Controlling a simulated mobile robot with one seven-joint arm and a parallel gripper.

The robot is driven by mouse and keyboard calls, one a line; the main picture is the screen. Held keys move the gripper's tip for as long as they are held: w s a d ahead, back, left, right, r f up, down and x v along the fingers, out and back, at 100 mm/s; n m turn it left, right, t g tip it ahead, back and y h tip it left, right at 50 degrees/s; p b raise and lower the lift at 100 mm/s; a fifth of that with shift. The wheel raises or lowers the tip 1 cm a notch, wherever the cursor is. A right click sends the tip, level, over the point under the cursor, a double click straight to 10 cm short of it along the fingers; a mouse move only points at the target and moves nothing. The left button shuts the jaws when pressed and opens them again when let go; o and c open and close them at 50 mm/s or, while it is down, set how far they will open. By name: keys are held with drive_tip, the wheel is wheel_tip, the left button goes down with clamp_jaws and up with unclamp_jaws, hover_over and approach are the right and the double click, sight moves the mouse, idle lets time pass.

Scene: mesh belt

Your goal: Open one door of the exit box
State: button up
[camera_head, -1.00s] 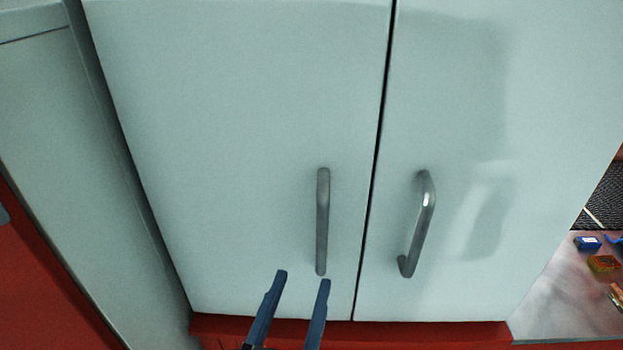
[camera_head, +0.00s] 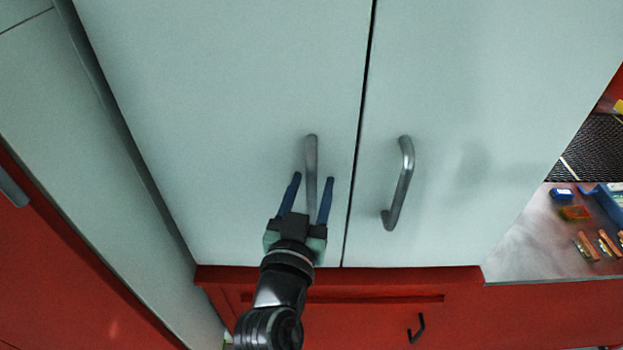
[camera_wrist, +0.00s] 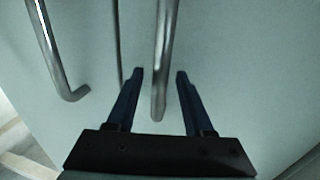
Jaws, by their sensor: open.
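The exit box is a pale grey-green cabinet with two doors. The left door (camera_head: 220,120) has a vertical metal bar handle (camera_head: 311,155), and the right door (camera_head: 480,120) has a similar handle (camera_head: 402,185). My gripper (camera_head: 313,182) is open, its two blue fingers on either side of the left door's handle in the head view. In the wrist view my gripper (camera_wrist: 160,76) has the left door's handle (camera_wrist: 163,60) between its fingers, not gripped. The other handle (camera_wrist: 55,55) shows at the upper left there. Both doors look shut. How deep the fingers reach around the bar is hard to tell.
A red cabinet with drawers (camera_head: 370,315) and a small dark handle (camera_head: 416,328) lies below the box. A pale counter (camera_head: 530,250) at the right holds small coloured items and a blue tray (camera_head: 608,200). A dark mesh belt (camera_head: 600,150) lies behind them.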

drive_tip(key=shift+w, duration=0.2)
clamp_jaws()
idle(1.4)
